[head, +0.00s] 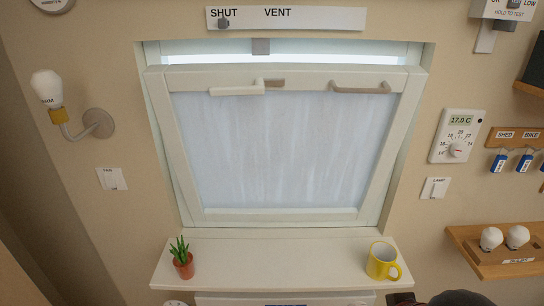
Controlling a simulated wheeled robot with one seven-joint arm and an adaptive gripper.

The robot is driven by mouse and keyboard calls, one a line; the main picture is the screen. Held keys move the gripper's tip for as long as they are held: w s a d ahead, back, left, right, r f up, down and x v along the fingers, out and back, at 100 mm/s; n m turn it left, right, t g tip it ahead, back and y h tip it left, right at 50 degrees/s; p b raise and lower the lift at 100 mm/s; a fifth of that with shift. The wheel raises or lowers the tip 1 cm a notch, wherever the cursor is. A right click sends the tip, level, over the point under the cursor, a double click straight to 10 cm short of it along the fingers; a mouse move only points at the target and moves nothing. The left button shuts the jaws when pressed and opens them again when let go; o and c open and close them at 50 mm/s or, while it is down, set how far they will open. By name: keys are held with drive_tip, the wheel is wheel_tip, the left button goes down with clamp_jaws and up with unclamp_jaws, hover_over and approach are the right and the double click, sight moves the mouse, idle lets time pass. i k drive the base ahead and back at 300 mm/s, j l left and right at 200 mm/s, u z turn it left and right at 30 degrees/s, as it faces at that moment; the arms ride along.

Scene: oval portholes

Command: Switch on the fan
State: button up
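A white wall switch (113,180) with a small label that seems to read "FAN" is on the wall left of the window, below the wall lamp. Its rocker position is too small to tell. No fan can be made out in the head view. My gripper is not recognisable in this view; only a dark shape, possibly part of my arm, shows at the bottom right edge.
The window (285,140) is tilted in at the top. Its sill (290,255) bears a potted plant (182,262) and a yellow mug (382,262). A similar switch (435,188) labelled "LAMP" is right of the window, below a thermostat (457,135). A bulb shelf (465,238) juts out at right.

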sight(110, 180)
drive_tip(key=u, duration=1.5)
